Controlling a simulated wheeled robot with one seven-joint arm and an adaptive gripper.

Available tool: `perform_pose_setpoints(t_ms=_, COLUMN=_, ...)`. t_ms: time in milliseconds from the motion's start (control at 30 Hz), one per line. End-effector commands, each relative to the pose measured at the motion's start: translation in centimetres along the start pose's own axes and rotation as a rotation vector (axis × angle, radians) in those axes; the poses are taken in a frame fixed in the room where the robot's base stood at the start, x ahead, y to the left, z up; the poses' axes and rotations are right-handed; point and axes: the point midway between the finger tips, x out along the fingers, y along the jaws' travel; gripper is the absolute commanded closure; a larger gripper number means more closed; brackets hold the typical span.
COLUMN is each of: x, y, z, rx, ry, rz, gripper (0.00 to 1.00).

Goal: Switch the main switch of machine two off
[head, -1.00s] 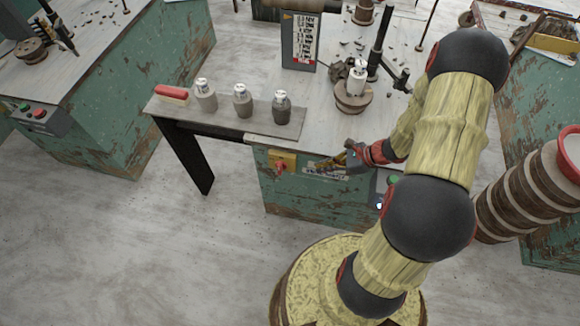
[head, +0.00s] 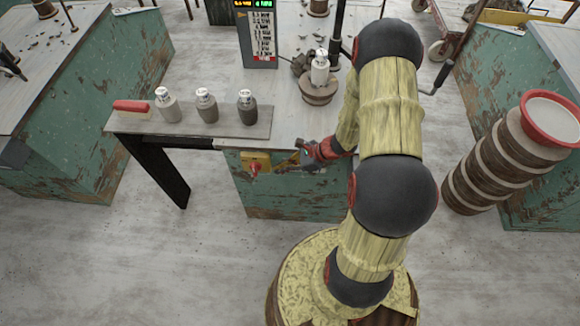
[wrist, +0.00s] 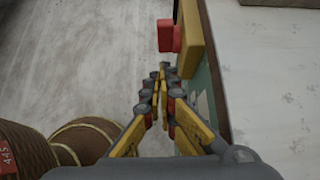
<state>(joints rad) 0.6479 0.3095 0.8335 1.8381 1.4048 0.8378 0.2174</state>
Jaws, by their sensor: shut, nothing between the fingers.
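The main switch is a red handle (head: 253,168) on a yellow plate (head: 263,158), on the green front of the middle machine (head: 300,197). A small gap shows between the fingertips and the handle. No machine number is readable, and my gripper and arm hide part of the front.
A shelf (head: 190,122) with several bottles and a red-handled brush (head: 131,106) juts out left above the switch. A stack of round pieces (head: 490,160) with a red basin (head: 550,118) stands to the right. The floor in front is clear.

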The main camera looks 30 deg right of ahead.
Motion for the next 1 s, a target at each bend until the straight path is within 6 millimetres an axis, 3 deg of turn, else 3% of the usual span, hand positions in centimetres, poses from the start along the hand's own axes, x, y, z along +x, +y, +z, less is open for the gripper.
perform_pose_setpoints(t_ms=100, x=2.6, y=0.1, z=-0.1, rx=-0.003, ry=0.000, rz=0.004, gripper=1.00)
perform_pose_setpoints(t_ms=300, x=4.1, y=0.0, z=1.9, rx=-0.003, ry=0.000, rz=0.001, gripper=1.00)
perform_pose_setpoints(t_ms=1000, x=4.8, y=-0.2, z=3.0, rx=-0.001, ry=0.015, rz=0.004, gripper=1.00)
